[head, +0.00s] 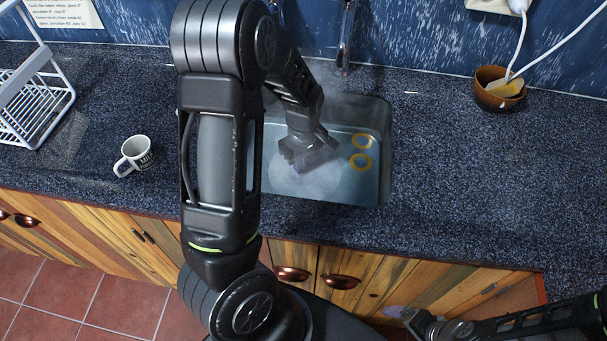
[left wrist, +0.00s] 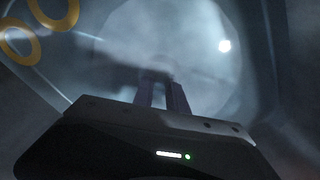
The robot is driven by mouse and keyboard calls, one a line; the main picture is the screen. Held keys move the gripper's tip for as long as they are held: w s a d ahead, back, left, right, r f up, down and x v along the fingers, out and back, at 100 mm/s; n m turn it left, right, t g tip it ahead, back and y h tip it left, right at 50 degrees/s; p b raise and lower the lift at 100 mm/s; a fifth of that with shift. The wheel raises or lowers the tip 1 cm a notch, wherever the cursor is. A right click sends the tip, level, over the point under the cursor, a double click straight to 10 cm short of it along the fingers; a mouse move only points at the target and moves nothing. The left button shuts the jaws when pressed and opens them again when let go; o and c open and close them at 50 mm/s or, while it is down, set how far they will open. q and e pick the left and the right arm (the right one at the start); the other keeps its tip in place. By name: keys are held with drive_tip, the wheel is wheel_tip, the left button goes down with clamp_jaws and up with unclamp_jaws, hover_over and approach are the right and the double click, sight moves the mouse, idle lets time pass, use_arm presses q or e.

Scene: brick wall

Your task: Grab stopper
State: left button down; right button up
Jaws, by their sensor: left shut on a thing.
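The sink (head: 375,190) is set in the counter and looks filled with cloudy, hazy water. My left gripper (head: 305,160) reaches down into the sink, near its middle. In the left wrist view its two fingers (left wrist: 163,88) are close together, shut on a blurred grey thing (left wrist: 152,67) at their tips, which I take to be the stopper. The stopper cannot be made out in the head view, hidden by the gripper and haze. My right gripper (head: 410,314) is low at the bottom right, in front of the cabinets, too small to tell its opening.
Two yellow rings (head: 361,162) lie in the sink's right side. A white mug (head: 136,155) and a dish rack (head: 45,95) stand left on the counter. A brown bowl (head: 494,92) with a sponge stands back right. The faucet (head: 346,40) is behind the sink.

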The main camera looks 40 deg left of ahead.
use_arm(q)
drive_tip(key=shift+r, duration=0.1)
wheel_tip(320, 180, up, 10)
drive_tip(key=shift+p, duration=0.4)
idle(0.7)
